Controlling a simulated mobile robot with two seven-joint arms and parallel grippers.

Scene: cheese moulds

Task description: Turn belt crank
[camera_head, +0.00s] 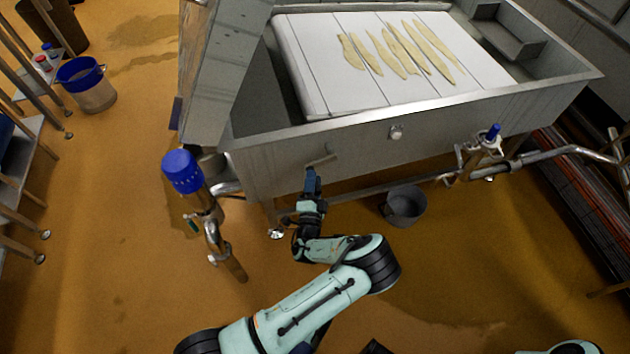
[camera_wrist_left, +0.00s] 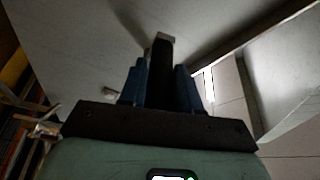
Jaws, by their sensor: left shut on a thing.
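The belt crank (camera_head: 322,161) is a small metal handle on the front wall of the steel vat, towards its left end. My left gripper (camera_head: 312,178) reaches up to it from below and is shut on the crank's grip. In the left wrist view, the two blue fingers (camera_wrist_left: 160,88) stand on either side of a dark upright piece (camera_wrist_left: 160,65), which is the crank's grip. The grip is partly hidden by the fingers in the head view. Only a pale green part of my right arm (camera_head: 575,348) shows at the bottom edge, and its gripper cannot be made out.
The vat (camera_head: 270,165) carries a white belt (camera_head: 318,88) with several pale strips (camera_head: 405,55). A blue-capped post (camera_head: 184,172) stands left of my gripper. A grey bucket (camera_head: 405,205) is on the floor to the right. A blue-capped valve (camera_head: 492,135) is further right.

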